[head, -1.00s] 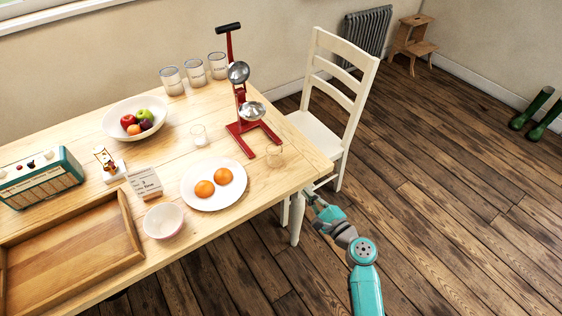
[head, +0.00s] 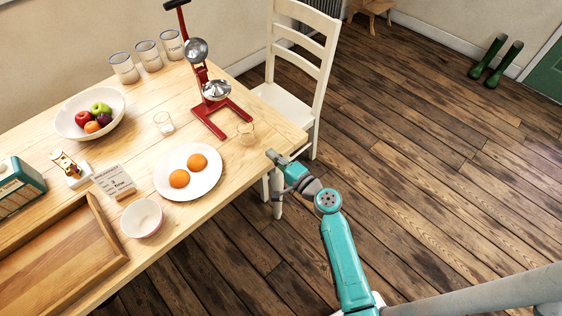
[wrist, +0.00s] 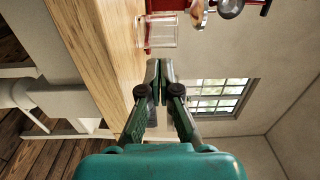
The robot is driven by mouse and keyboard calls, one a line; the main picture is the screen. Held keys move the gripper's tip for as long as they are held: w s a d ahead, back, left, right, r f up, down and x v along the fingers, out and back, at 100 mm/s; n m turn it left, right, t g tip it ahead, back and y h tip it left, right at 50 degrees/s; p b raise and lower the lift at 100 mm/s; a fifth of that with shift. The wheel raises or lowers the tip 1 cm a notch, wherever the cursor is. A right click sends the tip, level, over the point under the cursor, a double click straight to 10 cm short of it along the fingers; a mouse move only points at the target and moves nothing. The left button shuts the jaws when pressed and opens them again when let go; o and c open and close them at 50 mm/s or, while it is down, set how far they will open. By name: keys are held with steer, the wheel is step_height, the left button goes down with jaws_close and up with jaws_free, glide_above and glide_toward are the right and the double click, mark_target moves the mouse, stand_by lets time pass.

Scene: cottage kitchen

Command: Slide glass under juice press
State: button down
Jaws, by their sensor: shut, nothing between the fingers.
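The red juice press (head: 223,118) stands at the table's far right part, with metal cups and a raised black-tipped lever. An empty clear glass (head: 246,133) stands upright beside the press base, near the table's right end; it also shows in the wrist view (wrist: 160,33). A second small glass (head: 163,123) with something pale at its bottom stands left of the press. My gripper (head: 270,155) is at the table's right edge, a short way from the clear glass. In the wrist view, my gripper's fingers (wrist: 156,68) are closed together and empty, pointing towards the glass without visible contact.
A white plate (head: 163,182) with two oranges lies left of the clear glass. A fruit bowl (head: 66,122), several canisters (head: 148,54), a pink bowl (head: 142,219) and a wooden tray (head: 60,255) share the table (head: 222,158). A white chair (head: 285,108) stands behind the right end.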

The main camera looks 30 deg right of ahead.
glide_toward(242, 129)
steer(key=shift+x, duration=1.05)
steer(key=x, duration=0.7)
